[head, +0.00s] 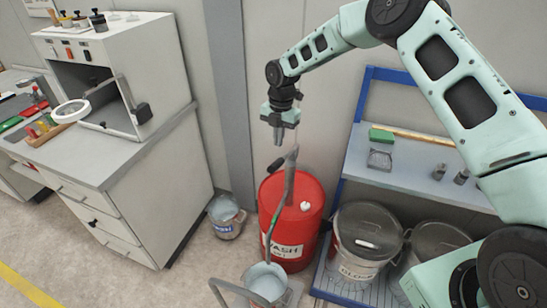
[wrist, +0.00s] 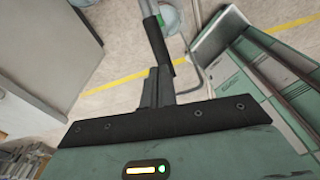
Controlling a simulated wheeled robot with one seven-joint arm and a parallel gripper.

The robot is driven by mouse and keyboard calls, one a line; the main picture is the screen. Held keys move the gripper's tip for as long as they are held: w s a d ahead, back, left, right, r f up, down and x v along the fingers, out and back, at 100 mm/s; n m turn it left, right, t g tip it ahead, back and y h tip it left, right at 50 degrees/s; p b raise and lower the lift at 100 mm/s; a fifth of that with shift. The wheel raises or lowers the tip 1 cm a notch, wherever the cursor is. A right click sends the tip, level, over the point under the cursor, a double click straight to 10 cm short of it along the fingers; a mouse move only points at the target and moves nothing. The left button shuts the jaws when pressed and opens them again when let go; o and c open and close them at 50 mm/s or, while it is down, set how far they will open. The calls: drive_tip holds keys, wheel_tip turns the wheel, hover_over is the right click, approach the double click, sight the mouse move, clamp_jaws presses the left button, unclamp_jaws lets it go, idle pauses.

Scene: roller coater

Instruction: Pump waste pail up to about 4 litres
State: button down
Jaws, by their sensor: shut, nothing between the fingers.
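The red drum (head: 312,222) with a "WASH" label stands on the floor against the wall. A grey hand pump (head: 289,178) rises from its top, with a dark lever grip at its upper end and a spout tube slanting down toward the front. A pail (head: 265,282) stands below the tube in front of the drum, cut by the lower frame edge; its level cannot be read. My gripper (head: 278,140) is shut and empty, pointing down just above the pump's top.
A smaller pail (head: 227,217) with a blue label stands left of the drum. A cabinet (head: 140,190) is at left. A blue-framed shelf (head: 400,170) at right holds small items, with lidded buckets (head: 368,232) below. A grey rail crosses the bottom front.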

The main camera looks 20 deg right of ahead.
sight(277, 161)
drive_tip(key=shift+f, duration=0.1)
drive_tip(key=shift+s+a+f+b, duration=0.15)
drive_tip(key=shift+f+b, duration=0.7)
drive_tip(key=shift+f, duration=0.85)
drive_tip(key=shift+s+a+f+b, duration=0.1)
drive_tip(key=shift+f+b, duration=0.7)
drive_tip(key=shift+f, duration=0.9)
drive_tip(key=shift+f, duration=0.1)
wheel_tip(277, 161, down, 4)
drive_tip(key=b, duration=0.3)
drive_tip(key=shift+f, duration=0.2)
drive_tip(key=shift+r, duration=0.1)
